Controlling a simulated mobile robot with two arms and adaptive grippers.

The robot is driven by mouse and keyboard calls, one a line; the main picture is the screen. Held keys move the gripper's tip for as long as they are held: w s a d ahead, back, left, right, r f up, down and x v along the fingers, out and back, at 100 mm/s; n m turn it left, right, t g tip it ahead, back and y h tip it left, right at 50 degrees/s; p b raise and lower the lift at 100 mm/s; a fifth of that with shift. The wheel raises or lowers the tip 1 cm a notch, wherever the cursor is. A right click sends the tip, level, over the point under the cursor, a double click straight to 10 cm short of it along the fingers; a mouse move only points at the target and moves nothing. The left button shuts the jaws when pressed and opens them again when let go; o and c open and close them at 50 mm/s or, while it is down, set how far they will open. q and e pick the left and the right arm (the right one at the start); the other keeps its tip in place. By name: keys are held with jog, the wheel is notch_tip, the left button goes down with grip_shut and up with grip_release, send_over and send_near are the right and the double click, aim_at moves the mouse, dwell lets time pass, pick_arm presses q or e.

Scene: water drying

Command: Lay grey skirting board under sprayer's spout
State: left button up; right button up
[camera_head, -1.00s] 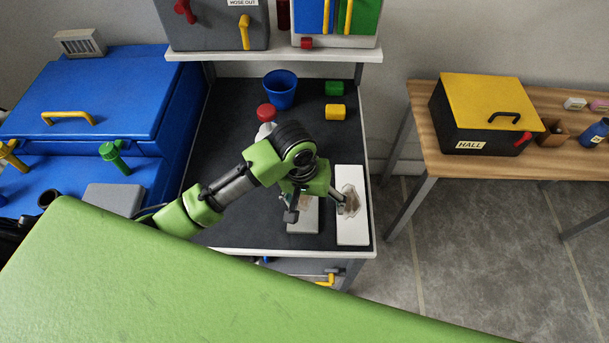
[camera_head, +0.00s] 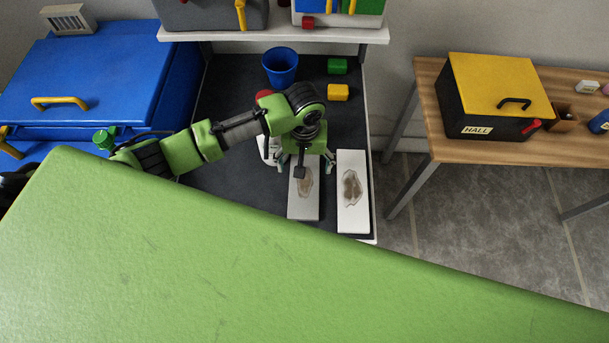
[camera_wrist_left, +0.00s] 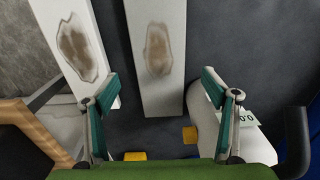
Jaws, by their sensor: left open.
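The grey skirting board (camera_head: 304,207) lies flat on the dark bench, with a brown stain on it. It also shows in the left wrist view (camera_wrist_left: 160,95). My left gripper (camera_head: 303,168) is open over its far part, and in the left wrist view the open fingers (camera_wrist_left: 158,80) stand on either side of the board, with nothing between them clearly gripped. A white board (camera_head: 353,215) with a similar stain lies parallel to its right. I cannot clearly identify the sprayer or its spout. My right gripper is not in view.
A white object marked 0.0 (camera_wrist_left: 204,124) stands beside one finger. A blue bucket (camera_head: 280,66), a green block (camera_head: 337,66) and a yellow block (camera_head: 338,92) are at the back. A blue cabinet (camera_head: 100,75) stands left, a wooden table (camera_head: 436,140) right.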

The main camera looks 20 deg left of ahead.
pick_arm(q)
jog(key=shift+f+p, duration=0.55)
jog(key=shift+f, duration=2)
jog(key=c, duration=1.5)
jog(key=shift+c, duration=0.2)
